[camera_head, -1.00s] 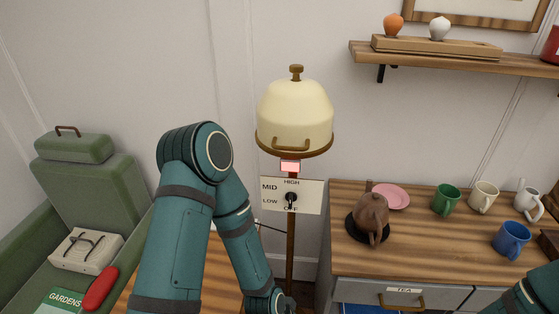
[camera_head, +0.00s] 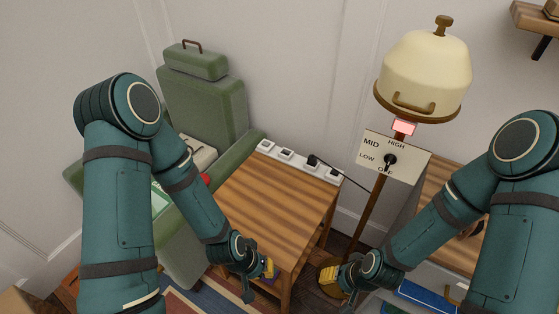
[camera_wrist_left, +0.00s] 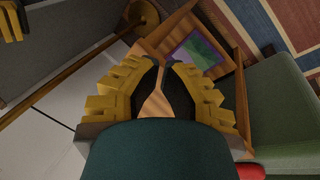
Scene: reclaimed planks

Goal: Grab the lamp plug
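The lamp plug (camera_head: 313,160) is a small black plug in the right part of a white power strip (camera_head: 286,156) at the back of the wooden side table. A thin dark cord runs from it to the right, towards the lamp. The lamp (camera_head: 425,70) has a cream dome shade and a brown pole. My left gripper (camera_head: 268,268) is low at the table's front, well apart from the plug. The left wrist view shows its yellow fingers (camera_wrist_left: 162,64) apart and nothing held. My right gripper (camera_head: 332,274) is near the lamp's foot; its finger gap is unclear.
The side table top (camera_head: 275,205) is bare in front of the strip. A green armchair (camera_head: 205,105) stands to its left. A sign with a switch (camera_head: 390,160) hangs on the lamp pole. A wooden-topped cabinet (camera_head: 436,180) stands at right, partly behind my right arm.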

